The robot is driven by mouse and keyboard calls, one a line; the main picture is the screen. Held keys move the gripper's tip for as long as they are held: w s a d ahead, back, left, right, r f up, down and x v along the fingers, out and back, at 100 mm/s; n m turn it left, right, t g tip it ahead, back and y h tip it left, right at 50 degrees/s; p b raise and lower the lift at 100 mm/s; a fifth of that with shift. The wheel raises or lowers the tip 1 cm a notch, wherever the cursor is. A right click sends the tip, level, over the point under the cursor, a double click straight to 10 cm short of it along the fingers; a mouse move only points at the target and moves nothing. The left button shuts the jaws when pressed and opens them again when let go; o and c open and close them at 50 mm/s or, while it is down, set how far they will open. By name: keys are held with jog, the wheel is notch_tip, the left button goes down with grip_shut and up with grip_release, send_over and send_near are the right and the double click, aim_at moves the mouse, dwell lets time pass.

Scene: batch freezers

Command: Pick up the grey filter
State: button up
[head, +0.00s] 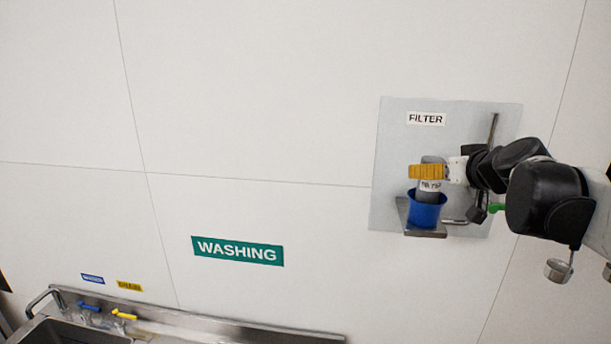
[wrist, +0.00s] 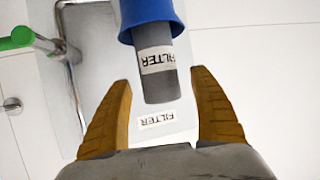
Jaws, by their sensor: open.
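The grey filter (head: 428,195) stands upright in a blue cup (head: 426,212) on the wall plate's small shelf, with its labelled upper part sticking out. In the wrist view the grey filter (wrist: 160,88) and the blue cup (wrist: 150,14) appear upside down, and the filter's lower part is hidden inside the cup. My gripper (head: 427,171) is at the filter's upper end. In the wrist view my gripper (wrist: 162,78) is open, its two orange fingers on either side of the filter's free end, with visible gaps on both sides.
The metal wall plate (head: 395,150) carries a FILTER label (head: 426,119). A green-ended metal handle (wrist: 18,38) is beside the filter. A WASHING sign (head: 238,251) and a steel sink (head: 75,331) with blue and yellow taps are lower left.

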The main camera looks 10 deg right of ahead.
jog(key=shift+x, duration=1.2)
jog(key=shift+s+r, duration=0.1)
jog(key=shift+s, duration=0.15)
jog(key=shift+c, duration=0.9)
jog(key=c, duration=1.3)
jog(key=shift+c, duration=0.2)
